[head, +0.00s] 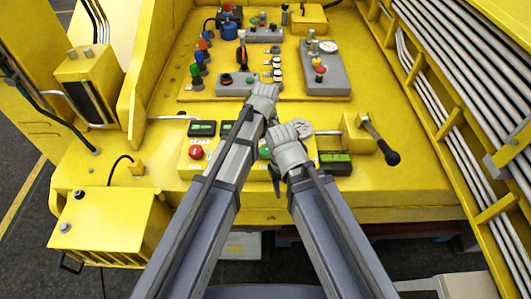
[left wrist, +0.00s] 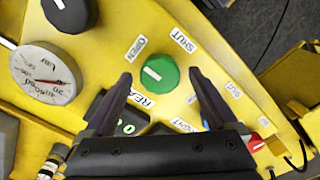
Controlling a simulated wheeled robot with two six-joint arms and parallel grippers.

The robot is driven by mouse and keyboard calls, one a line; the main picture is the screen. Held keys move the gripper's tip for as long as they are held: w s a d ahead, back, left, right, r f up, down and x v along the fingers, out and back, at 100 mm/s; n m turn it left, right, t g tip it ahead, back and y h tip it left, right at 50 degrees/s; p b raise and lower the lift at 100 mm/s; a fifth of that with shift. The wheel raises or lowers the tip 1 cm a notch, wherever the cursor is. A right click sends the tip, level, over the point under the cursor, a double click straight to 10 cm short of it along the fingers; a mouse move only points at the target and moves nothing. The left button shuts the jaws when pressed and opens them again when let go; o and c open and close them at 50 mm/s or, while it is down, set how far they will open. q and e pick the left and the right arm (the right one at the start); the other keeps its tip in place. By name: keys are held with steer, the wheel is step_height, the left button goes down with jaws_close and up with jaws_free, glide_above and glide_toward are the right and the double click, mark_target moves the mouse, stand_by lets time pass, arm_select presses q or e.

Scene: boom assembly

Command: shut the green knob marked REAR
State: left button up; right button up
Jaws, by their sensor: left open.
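The green knob (left wrist: 159,74) marked REAR sits on the yellow panel in the left wrist view, between labels OPEN and SHUT. Its short white mark lies on the OPEN side. In the head view a green knob (head: 265,151) shows between my two arms. My left gripper (left wrist: 160,76) is open and empty, its dark fingers on either side of the knob in the picture. I see no contact, and the height above it is hard to judge. In the head view my arm links hide most of it.
A white-faced gauge (left wrist: 45,75) and a black knob (left wrist: 68,12) stand close by in the left wrist view. A red button (head: 195,152) and a black-ended lever (head: 380,142) share the panel in the head view. Pipes (head: 440,110) line the right side.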

arm_select(q)
steer(key=shift+f, duration=0.25)
steer(key=c, duration=1.4)
